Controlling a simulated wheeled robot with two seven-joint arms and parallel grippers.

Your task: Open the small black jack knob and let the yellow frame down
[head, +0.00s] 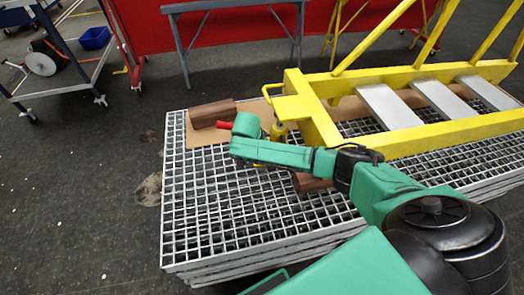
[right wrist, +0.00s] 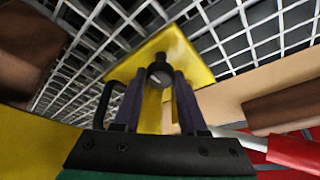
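The yellow frame (head: 320,110) lies level over the grating stack, its near end beside the yellow jack (head: 280,132). The jack's red handle (head: 224,125) points left and also shows in the right wrist view (right wrist: 295,152). In that view the small black knob (right wrist: 160,75) sits against the jack's yellow body (right wrist: 185,50). My right gripper (right wrist: 159,80) has its two dark fingers apart, one on each side of the knob, with narrow gaps seeming to show. In the head view my right wrist hides its fingers and the knob. My left gripper is not in view.
The metal grating stack (head: 200,225) bears a brown block (head: 212,113) at its far left and another (head: 308,183) under my right arm. A cardboard sheet (head: 205,136) lies near the jack. A cart (head: 75,75) stands at the left; the floor between is clear.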

